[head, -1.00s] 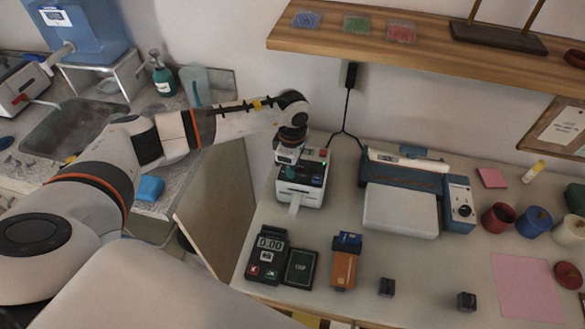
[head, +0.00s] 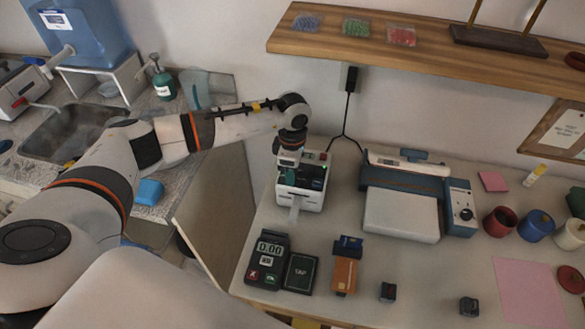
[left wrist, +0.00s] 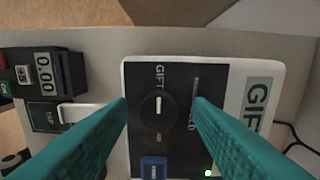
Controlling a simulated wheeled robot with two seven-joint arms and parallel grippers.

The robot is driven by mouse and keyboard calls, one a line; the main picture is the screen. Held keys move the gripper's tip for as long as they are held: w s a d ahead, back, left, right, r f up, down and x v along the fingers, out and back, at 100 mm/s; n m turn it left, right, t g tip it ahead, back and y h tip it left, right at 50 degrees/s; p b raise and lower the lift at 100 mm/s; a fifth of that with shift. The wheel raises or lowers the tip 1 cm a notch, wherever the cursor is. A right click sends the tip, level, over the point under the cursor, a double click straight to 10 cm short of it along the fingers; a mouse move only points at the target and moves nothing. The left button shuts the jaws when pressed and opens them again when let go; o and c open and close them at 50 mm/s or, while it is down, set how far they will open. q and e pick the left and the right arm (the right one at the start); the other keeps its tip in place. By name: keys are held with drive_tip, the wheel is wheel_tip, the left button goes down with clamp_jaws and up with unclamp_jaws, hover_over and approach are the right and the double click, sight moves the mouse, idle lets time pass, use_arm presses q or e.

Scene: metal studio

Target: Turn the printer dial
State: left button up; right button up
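The printer (head: 312,198) is a white box with a black top panel, on the table below the shelf, with a paper strip out of its front. In the left wrist view its round black dial (left wrist: 151,113) has a white mark lined up with the word GIFT above; a fainter label sits below. My left gripper (left wrist: 158,103) is open, its teal fingers on either side of the dial with visible gaps. In the head view the left gripper (head: 290,177) is over the printer top and hides the dial. My right gripper is out of view.
A blue button (left wrist: 154,168) and a small green light are on the printer panel. A card terminal (head: 267,258) stands in front left. A blue and white laminator-like machine (head: 402,214) is to the right. The wooden shelf (head: 420,48) hangs above and behind.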

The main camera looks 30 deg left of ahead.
use_arm(q)
wheel_tip(320, 180, up, 12)
drive_tip(key=b, duration=0.3)
idle(0.4)
drive_tip(key=shift+s+f, duration=0.1)
idle(0.3)
